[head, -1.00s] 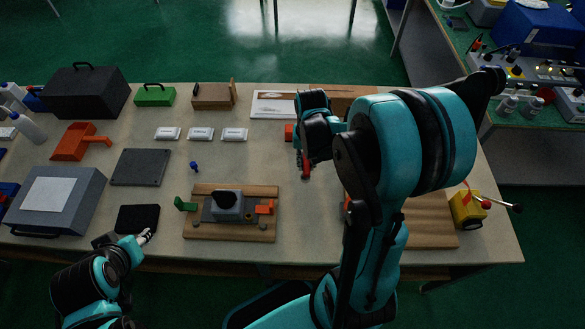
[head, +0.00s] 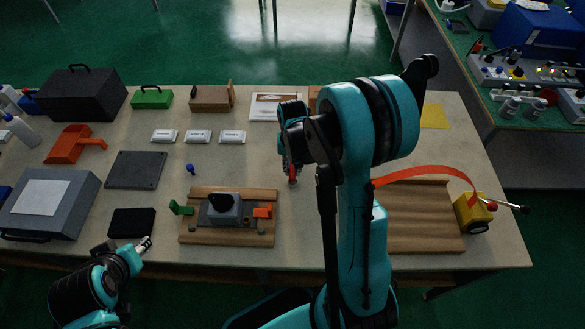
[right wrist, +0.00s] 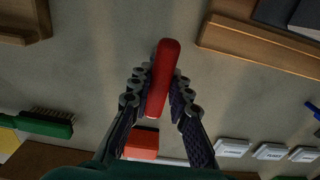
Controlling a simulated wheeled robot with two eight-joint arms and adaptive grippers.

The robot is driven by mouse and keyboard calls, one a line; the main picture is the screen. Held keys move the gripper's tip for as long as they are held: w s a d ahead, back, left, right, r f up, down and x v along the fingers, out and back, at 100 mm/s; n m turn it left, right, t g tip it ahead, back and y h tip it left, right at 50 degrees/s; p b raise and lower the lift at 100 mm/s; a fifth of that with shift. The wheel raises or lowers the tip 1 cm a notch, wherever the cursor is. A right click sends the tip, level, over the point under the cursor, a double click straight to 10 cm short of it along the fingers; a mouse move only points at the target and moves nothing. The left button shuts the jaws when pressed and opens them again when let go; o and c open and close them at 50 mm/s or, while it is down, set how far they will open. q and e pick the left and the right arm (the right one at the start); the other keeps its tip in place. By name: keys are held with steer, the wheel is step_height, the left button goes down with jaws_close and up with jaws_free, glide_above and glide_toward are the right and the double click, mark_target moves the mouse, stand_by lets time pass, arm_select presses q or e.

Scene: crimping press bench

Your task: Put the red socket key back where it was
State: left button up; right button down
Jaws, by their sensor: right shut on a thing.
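The red socket key (right wrist: 163,75) is between the fingers of my right gripper (right wrist: 160,92) in the right wrist view. The gripper is shut on it, over bare bench top. In the head view the right gripper (head: 291,172) hangs right of the press fixture, with a small red part of the key (head: 292,181) below the fingers. My arm hides the bench behind it. A blue key (head: 190,168) stands behind the fixture. My left gripper (head: 145,244) is low beside the black pad; its finger opening is too small to judge.
The press fixture on its wooden board (head: 190,235) stands left of the right gripper. A wooden tray (head: 425,225), a red strip (head: 430,170) and a yellow tape tool (head: 471,215) are at right. The wrist view shows a red block (right wrist: 142,144) and green brush (right wrist: 45,123).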

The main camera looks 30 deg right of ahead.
steer(key=shift+f, duration=0.25)
steer(key=c, duration=1.4)
jaws_free()
steer(key=shift+r, duration=0.1)
steer(key=shift+r, duration=0.1)
steer(key=shift+r, duration=0.3)
step_height(320, 180, up, 12)
steer(key=f+p, duration=0.1)
steer(key=p, duration=0.3)
steer(key=s+a+r+n+t, duration=0.2)
steer(key=s+a+r, duration=0.1)
steer(key=s+a+r+n+t, duration=0.2)
steer(key=s+a+r, duration=0.1)
steer(key=s+a, duration=0.1)
steer(key=s+a+r+n+t, duration=0.2)
steer(key=s+a+r+t, duration=0.1)
steer(key=s, duration=0.1)
steer(key=shift+a+r, duration=0.15)
steer(key=shift+a, duration=0.15)
